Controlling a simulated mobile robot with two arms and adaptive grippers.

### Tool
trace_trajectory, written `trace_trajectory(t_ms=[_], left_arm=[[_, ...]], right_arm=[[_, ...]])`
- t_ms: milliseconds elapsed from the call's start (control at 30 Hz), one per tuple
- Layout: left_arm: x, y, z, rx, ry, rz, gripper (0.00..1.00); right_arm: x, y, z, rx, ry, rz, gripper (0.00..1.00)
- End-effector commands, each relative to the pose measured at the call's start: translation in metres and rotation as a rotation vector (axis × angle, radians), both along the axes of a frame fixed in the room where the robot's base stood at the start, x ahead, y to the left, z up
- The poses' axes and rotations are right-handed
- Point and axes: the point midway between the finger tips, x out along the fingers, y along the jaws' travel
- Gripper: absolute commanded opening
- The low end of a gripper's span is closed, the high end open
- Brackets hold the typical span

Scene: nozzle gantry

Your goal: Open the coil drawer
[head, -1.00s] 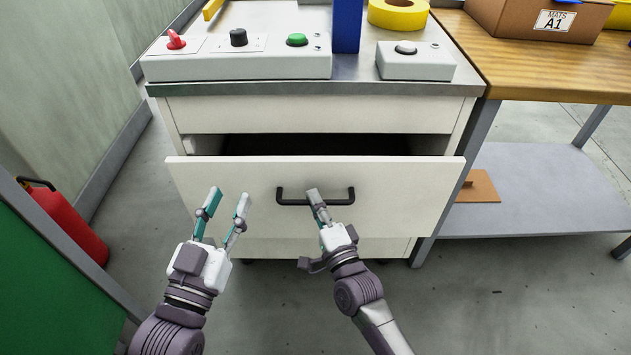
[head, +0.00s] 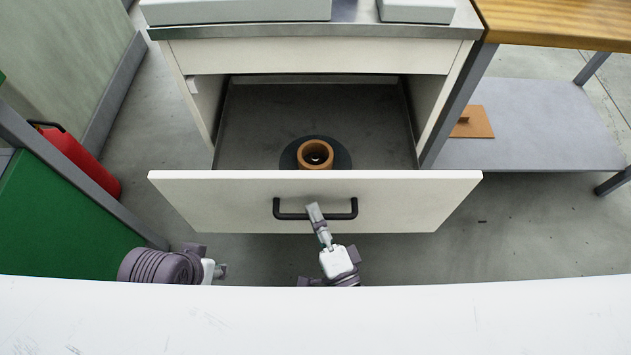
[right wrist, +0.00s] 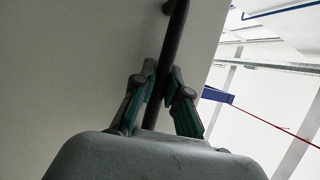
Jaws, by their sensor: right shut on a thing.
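The coil drawer (head: 220,200) is a white drawer standing well out of its cabinet. Its grey inside shows, with an orange coil (head: 314,147) on a dark round base near the front. The black bar handle (head: 345,215) is on the drawer front and also shows in the right wrist view (right wrist: 175,40). My right gripper (head: 314,212) is shut on the handle, its fingers on both sides of the bar in the right wrist view (right wrist: 163,92). My left gripper (head: 220,270) is low at the left, away from the drawer, mostly hidden; its fingers are unclear.
The cabinet's worktop with control boxes (head: 240,10) is above the drawer. A wooden bench (head: 560,22) with a grey lower shelf (head: 540,125) stands at the right. A red can (head: 80,160) and a green panel (head: 60,235) are at the left. Grey floor lies around the drawer.

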Motion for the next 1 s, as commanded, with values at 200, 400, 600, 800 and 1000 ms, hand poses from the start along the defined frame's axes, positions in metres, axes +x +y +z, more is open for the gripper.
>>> trace_trajectory(t_ms=[200, 400, 600, 800, 1000], left_arm=[[0.0, 0.0, 0.009, 0.0, -0.002, 0.0, 0.4], [0.001, 0.0, 0.01, 0.0, -0.002, 0.0, 0.4], [0.001, 0.0, 0.004, 0.0, 0.005, -0.001, 0.4], [0.002, 0.0, 0.003, 0.0, 0.003, -0.001, 0.4], [0.003, -0.001, 0.004, 0.0, 0.001, -0.001, 0.4]], right_arm=[[-0.038, 0.0, 0.0, -0.002, 0.005, 0.003, 0.0], [-0.055, 0.0, -0.001, -0.002, 0.003, 0.002, 0.0], [-0.059, 0.0, -0.001, -0.002, 0.001, 0.002, 0.0], [-0.059, 0.0, -0.001, -0.002, 0.001, 0.002, 0.0], [-0.059, 0.0, -0.001, -0.002, 0.001, 0.001, 0.33]])
